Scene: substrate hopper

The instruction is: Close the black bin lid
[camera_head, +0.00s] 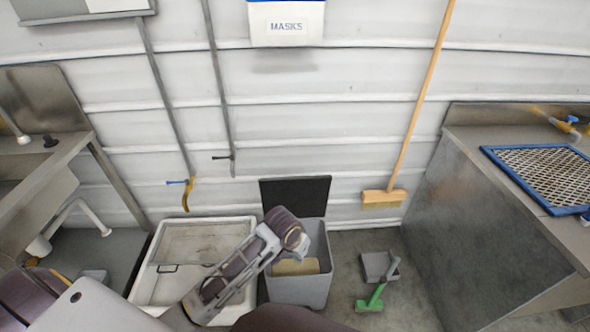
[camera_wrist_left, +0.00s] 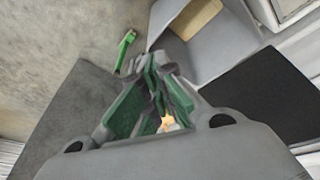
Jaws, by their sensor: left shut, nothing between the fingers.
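The grey bin (camera_head: 318,285) stands on the floor against the wall in the head view. Its black lid (camera_head: 300,192) is open, standing up behind the bin near the wall. Tan material (camera_head: 297,267) lies inside. My left arm reaches across the bin's left side and opening; its fingers cannot be made out there. In the left wrist view my left gripper (camera_wrist_left: 158,65) is shut and empty, with the grey bin (camera_wrist_left: 212,52) beyond its tips and the black lid (camera_wrist_left: 275,98) to the right. Contact with the lid cannot be told. My right gripper is not in view.
A white tray (camera_head: 147,288) stands left of the bin. A green brush (camera_head: 372,300) and grey dustpan (camera_head: 380,266) lie right of it. A broom (camera_head: 384,198) leans on the wall. A metal bench (camera_head: 480,225) bounds the right side, a sink (camera_head: 40,180) the left.

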